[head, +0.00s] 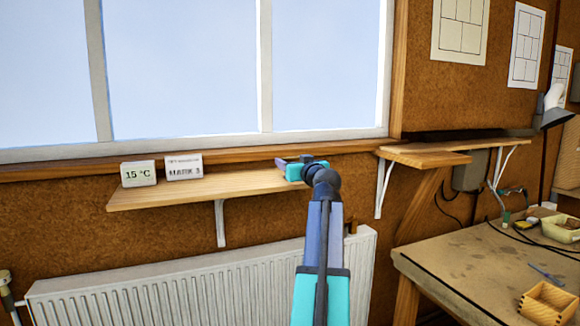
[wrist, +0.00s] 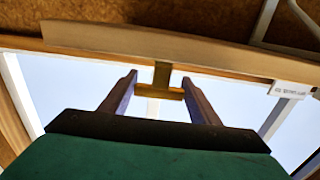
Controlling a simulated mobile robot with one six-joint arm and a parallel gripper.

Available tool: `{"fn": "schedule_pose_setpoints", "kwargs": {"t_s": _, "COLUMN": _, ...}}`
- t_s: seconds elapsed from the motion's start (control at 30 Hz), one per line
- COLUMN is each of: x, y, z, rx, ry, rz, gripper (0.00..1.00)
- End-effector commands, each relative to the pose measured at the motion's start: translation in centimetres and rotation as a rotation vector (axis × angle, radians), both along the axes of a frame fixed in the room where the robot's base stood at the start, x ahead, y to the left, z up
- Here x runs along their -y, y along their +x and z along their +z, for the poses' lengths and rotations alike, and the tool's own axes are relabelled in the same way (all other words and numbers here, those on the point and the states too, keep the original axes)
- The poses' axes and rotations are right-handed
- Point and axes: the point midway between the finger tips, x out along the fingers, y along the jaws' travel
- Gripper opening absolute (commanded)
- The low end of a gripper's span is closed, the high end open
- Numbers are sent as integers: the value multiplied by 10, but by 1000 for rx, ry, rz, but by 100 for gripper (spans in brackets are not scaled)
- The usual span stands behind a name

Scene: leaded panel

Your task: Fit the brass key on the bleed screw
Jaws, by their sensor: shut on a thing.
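The brass key (wrist: 161,94) is a small T-shaped piece in the wrist view. My gripper (wrist: 160,80) is shut on it, with the crossbar between the two fingertips and the stem pointing to the top of the picture, towards the wooden shelf edge. In the head view my gripper (head: 283,163) is over the right part of the wall shelf, below the window; the key cannot be made out there. The white radiator (head: 190,285) stands below the shelf. I cannot make out the bleed screw in either view; my arm covers part of the radiator's right side.
A white bracket (head: 221,225) hangs beneath. A workbench (head: 440,268) with a wooden box (head: 548,304) stands at the right.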

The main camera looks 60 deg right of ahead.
Motion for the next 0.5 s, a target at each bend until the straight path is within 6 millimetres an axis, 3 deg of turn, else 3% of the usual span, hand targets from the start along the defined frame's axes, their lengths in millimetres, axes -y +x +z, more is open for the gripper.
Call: {"fn": "schedule_pose_setpoints", "kwargs": {"t_s": 0.5, "x": 1, "y": 0, "z": 33, "rx": 1, "ry": -2, "rz": -1, "gripper": 33}}
